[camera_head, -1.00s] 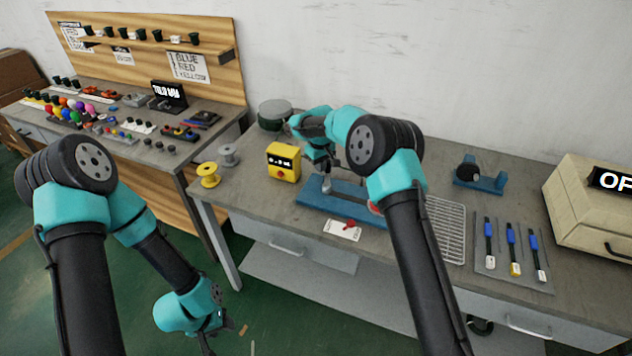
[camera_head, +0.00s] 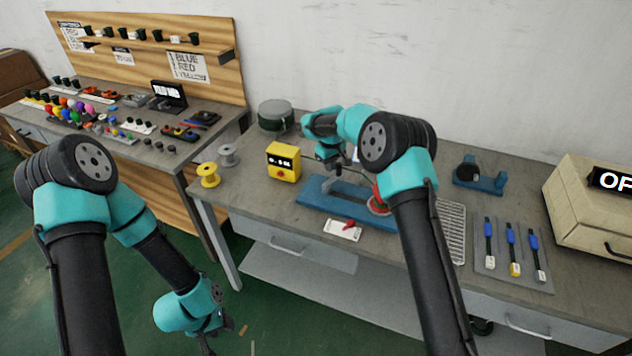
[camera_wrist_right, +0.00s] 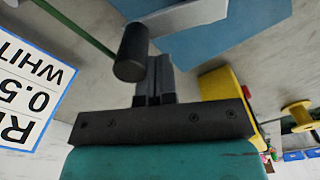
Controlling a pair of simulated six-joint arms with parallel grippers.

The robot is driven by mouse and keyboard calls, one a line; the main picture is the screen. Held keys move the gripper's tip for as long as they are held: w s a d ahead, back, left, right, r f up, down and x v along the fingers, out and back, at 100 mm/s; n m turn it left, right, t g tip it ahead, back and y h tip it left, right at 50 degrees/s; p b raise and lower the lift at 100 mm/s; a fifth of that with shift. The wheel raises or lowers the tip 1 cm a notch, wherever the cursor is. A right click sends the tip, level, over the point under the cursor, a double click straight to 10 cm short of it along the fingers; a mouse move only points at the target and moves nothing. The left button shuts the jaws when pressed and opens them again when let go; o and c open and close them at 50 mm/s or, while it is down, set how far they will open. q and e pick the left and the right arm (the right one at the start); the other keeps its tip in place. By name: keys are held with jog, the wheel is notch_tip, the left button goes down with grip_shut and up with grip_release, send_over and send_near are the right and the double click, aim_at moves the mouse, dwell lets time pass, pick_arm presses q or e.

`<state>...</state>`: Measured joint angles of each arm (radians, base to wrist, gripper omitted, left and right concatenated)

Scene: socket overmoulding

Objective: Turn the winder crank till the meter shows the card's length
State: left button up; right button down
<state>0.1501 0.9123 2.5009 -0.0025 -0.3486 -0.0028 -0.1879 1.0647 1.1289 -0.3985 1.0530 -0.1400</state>
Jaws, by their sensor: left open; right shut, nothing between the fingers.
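The winder's blue base (camera_head: 318,197) stands on the right bench, with a red disc (camera_head: 377,206) partly behind my right arm. The yellow meter (camera_head: 284,162) is left of it; its digits are too small to read surely. My right gripper (camera_head: 332,172) is shut and empty over the winder. In the right wrist view, its fingers (camera_wrist_right: 155,80) are beside the black crank knob (camera_wrist_right: 132,52) on a grey arm (camera_wrist_right: 185,18); touching is unclear. A white card (camera_wrist_right: 30,90) shows "0.5" and "WHIT", cut off. My left gripper (camera_head: 212,330) is open, low over the floor.
A small white tag with a red piece (camera_head: 342,230) lies at the bench's front edge. Yellow (camera_head: 209,175) and grey (camera_head: 228,155) spools stand left of the meter. A wire rack (camera_head: 453,235), a tray of blue tools (camera_head: 512,260) and a beige box (camera_head: 595,205) are at the right.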

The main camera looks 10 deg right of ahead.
aim_at(340, 164)
jog(key=shift+d, duration=0.2)
jog(key=shift+s+d, duration=0.45)
jog(key=shift+d, duration=0.2)
jog(key=shift+d, duration=0.1)
jog(key=shift+s+d, duration=0.6)
jog(key=shift+s, duration=0.05)
